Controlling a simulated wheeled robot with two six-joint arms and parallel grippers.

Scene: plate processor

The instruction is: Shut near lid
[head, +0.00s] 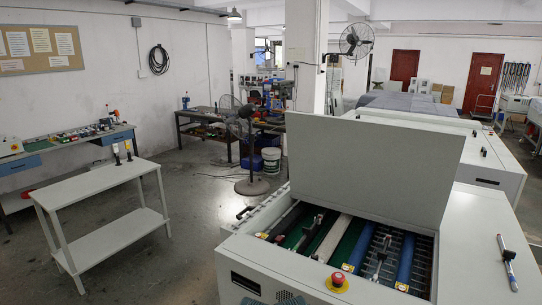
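The near machine has a large pale grey lid (375,165) standing raised and nearly upright at the back of its opening. In front of it the open bay (345,240) shows blue, green and white rollers and some metal fittings. The bay is uncovered. The front panel (275,262) of the machine's casing runs along the near side. Neither of my grippers is in the head view, so I cannot see where they are or what they hold.
A red emergency button (337,281) stands on the machine's front edge. Another machine (500,170) stands behind. At left are a white two-shelf table (100,185) and open floor. A black fan (250,150) stands beyond.

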